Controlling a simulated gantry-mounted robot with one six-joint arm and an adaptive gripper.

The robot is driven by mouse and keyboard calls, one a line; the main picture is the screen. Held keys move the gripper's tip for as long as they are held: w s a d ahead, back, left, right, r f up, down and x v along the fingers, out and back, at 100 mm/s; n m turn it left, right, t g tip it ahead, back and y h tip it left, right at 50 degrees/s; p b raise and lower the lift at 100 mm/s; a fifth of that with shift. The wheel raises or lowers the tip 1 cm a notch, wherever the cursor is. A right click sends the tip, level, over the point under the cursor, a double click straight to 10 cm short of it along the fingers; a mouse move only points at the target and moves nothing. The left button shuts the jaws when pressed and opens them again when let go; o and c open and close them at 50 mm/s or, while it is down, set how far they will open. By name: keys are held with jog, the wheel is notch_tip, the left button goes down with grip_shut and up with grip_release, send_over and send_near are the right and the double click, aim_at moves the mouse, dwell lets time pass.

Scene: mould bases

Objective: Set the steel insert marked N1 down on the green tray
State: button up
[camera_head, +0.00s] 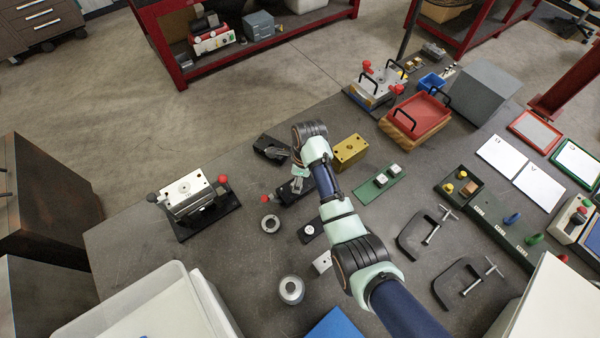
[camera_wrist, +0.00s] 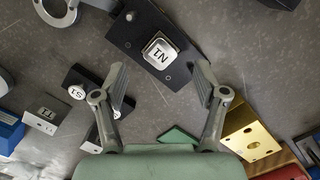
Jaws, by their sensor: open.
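The steel insert marked N1 (camera_wrist: 160,54) sits on a dark base plate (camera_wrist: 128,32) in the wrist view. My gripper (camera_wrist: 160,88) is open and empty, with its fingertips apart on either side of a line just short of N1. In the head view my gripper (camera_head: 298,182) is over the same dark base (camera_head: 286,196), and N1 cannot be made out there. A green-rimmed tray (camera_head: 560,151) lies at the far right of the bench, with a pale inside that looks empty. Its contact with the bench is clear, well away from my gripper.
Close by are a brass block (camera_head: 350,151), a green strip (camera_head: 369,193) with two steel pieces, a block marked S1 (camera_wrist: 80,90) and one marked T1 (camera_wrist: 43,115). A red tray (camera_head: 418,116) with black handles and a grey box (camera_head: 484,92) stand toward the right.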

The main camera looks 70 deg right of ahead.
jog(key=shift+w+f, duration=0.15)
jog(key=shift+f, duration=0.85)
jog(key=shift+w+f, duration=0.1)
jog(key=shift+f, duration=0.85)
grip_shut()
jog(key=shift+r+p, duration=0.9)
jog(key=shift+r, duration=0.15)
